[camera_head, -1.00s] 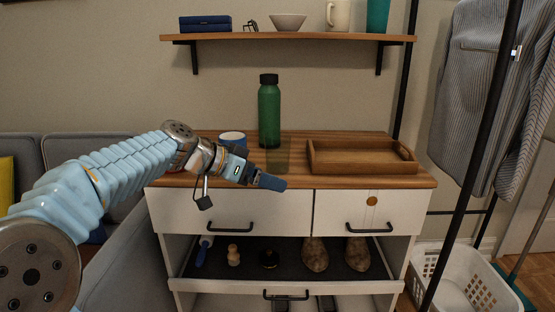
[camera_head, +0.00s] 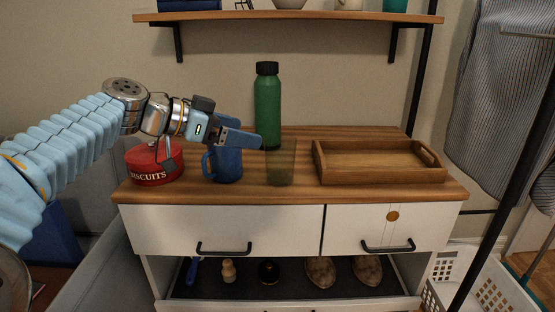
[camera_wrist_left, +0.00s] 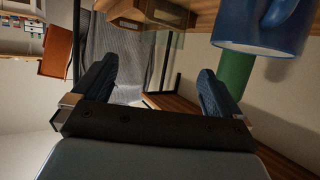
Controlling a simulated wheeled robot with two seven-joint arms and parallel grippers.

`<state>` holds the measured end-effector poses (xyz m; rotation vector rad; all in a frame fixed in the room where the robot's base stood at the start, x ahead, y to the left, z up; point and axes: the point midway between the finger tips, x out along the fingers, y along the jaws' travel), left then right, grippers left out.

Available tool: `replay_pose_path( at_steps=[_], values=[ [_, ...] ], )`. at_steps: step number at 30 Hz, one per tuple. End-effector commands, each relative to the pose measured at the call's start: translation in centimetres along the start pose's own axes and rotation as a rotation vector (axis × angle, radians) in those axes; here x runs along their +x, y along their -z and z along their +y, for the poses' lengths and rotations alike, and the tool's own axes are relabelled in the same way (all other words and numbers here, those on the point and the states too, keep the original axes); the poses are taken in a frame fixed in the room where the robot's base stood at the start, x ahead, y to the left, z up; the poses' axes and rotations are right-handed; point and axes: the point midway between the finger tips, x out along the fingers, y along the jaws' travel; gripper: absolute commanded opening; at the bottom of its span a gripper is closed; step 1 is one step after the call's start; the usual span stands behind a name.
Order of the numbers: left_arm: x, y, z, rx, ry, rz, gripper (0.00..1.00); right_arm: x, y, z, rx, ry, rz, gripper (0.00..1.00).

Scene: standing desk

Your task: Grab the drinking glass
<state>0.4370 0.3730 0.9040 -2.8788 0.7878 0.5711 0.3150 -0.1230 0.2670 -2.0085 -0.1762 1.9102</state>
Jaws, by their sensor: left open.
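The drinking glass (camera_head: 281,166) is a see-through, olive-tinted tumbler. It stands upright on the wooden desk top, right of the blue mug (camera_head: 228,165) and in front of the green bottle (camera_head: 268,108). My left gripper (camera_head: 250,132) is open and empty. It is above the blue mug, to the upper left of the glass, apart from it. In the left wrist view the two fingers (camera_wrist_left: 155,75) are spread wide with nothing held between them. The blue mug (camera_wrist_left: 262,28) shows there at upper right. My right gripper is out of view.
A red biscuit tin (camera_head: 155,163) stands left of the mug. A wooden tray (camera_head: 378,176) lies to the right of the glass. A wall shelf (camera_head: 300,18) runs above. The desk top's front edge is clear.

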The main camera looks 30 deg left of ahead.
Motion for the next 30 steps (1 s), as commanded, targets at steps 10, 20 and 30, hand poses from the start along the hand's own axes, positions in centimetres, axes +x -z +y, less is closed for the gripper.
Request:
replay_pose_path(
  at_steps=[10,20,30],
  values=[
    [6.7,0.0,0.0,-0.001,-0.003,-0.002,1.0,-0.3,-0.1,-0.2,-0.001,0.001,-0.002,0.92],
    [10.6,0.1,-0.5,-0.003,-0.003,-0.003,1.0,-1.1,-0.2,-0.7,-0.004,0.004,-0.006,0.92],
    [12.7,0.0,-0.5,0.0,-0.001,-0.001,1.0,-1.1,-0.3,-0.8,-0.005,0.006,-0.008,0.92]
  ],
)
